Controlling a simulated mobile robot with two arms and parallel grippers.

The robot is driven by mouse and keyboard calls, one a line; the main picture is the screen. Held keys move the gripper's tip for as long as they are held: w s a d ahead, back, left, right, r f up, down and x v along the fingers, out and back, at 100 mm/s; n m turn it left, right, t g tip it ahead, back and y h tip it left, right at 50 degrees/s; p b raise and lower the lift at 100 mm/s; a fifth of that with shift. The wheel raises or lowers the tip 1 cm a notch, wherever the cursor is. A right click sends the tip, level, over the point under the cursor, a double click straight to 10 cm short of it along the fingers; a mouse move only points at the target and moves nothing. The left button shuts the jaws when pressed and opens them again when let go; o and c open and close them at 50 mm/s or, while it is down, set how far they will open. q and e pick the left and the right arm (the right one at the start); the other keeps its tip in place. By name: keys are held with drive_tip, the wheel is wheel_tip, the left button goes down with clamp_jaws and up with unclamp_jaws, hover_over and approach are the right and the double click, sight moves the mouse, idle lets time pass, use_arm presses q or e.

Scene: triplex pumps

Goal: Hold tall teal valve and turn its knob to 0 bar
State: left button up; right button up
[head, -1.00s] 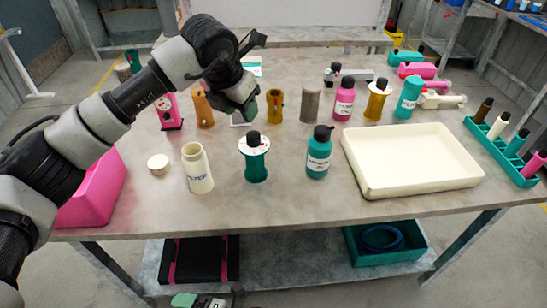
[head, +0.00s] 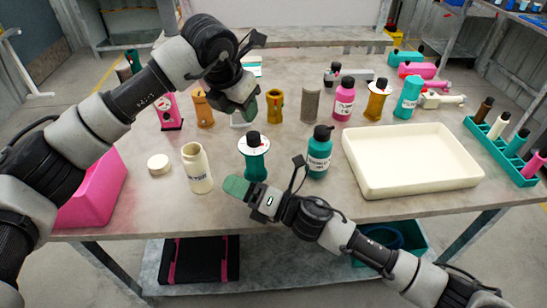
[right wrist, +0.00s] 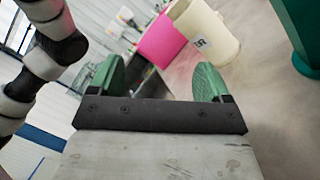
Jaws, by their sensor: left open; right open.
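The tall teal valve (head: 255,165) stands upright on the table, with a white dial and a black knob (head: 253,139) on top. Its lower part also shows at the upper right of the right wrist view (right wrist: 297,35). My right gripper (head: 236,186) is open and empty, low in front of the valve and slightly to its left, not touching it. In the right wrist view its green fingers (right wrist: 158,80) are spread with nothing between them. My left gripper (head: 249,110) is open above and behind the valve, pointing down. The dial's reading is too small to tell.
A teal bottle (head: 319,152) with a black cap stands close on the right. A cream tray (head: 410,190) lies further right, a pink bin (head: 92,190) at the left edge.

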drive_tip(key=w+d+r+t+h, duration=0.1)
drive_tip(key=w+d+r+t, duration=0.2)
drive_tip(key=w+d+r, duration=0.25)
drive_tip(key=n+t+h, duration=0.4)
drive_tip(key=h, duration=0.4)
approach(261, 168)
drive_tip(key=x, duration=0.4)
drive_tip(key=shift+r, duration=0.1)
drive_tip(key=shift+n, duration=0.3)
drive_tip(key=x, duration=0.7)
drive_tip(key=shift+w+a, duration=0.25)
drive_tip(key=shift+a, duration=0.05)
drive_tip(key=shift+c, duration=0.4)
drive_tip(key=c, duration=1.2)
